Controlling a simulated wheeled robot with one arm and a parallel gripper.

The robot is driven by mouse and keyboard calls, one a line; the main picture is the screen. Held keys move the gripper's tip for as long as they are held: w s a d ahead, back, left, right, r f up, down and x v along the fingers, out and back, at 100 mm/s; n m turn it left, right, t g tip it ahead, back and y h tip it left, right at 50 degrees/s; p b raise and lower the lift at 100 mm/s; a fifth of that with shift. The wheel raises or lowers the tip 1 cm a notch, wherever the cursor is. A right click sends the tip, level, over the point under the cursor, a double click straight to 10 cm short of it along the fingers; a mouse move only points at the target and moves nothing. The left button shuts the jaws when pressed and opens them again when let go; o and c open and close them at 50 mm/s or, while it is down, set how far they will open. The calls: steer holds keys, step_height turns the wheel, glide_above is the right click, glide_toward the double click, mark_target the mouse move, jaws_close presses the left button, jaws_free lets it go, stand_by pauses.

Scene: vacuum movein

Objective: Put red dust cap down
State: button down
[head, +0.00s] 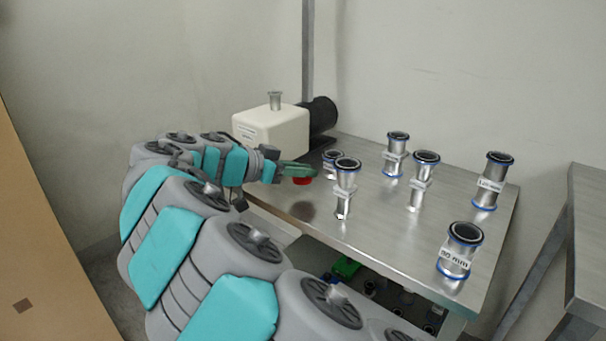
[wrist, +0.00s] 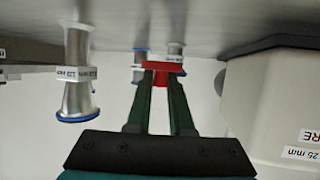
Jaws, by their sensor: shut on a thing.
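The red dust cap (head: 302,181) is at the tip of my gripper (head: 298,170), over the left part of the steel table (head: 375,222). In the wrist view my gripper (wrist: 161,72) has its two green fingers shut on the red dust cap (wrist: 162,77). A dark shadow or reflection shows on the tabletop below the cap in the head view. I cannot tell how large the gap is between cap and table. The inner faces of the fingers hide part of the cap.
A white pump box (head: 270,128) with a black motor (head: 321,114) stands behind my gripper. Several steel fittings stand close to the right, the nearest being one fitting (head: 345,185). The front left tabletop is clear. A lower shelf holds a green item (head: 346,267).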

mark_target(303, 194)
step_height(303, 194, down, 3)
steer(key=shift+f+p, duration=0.2)
steer(key=shift+p, duration=0.1)
steer(key=shift+f, duration=0.1)
steer(key=shift+f+b, duration=0.2)
steer(key=shift+b, duration=0.15)
steer(key=c, duration=0.8)
jaws_free()
steer(key=shift+r, duration=0.1)
steer(key=shift+r+p, duration=0.25)
steer(key=shift+p, duration=0.25)
steer(key=b+v, duration=0.1)
steer(key=v, duration=1)
steer(key=shift+s+a+b, duration=0.25)
steer(key=shift+a+b, duration=0.1)
steer(key=shift+b, duration=0.05)
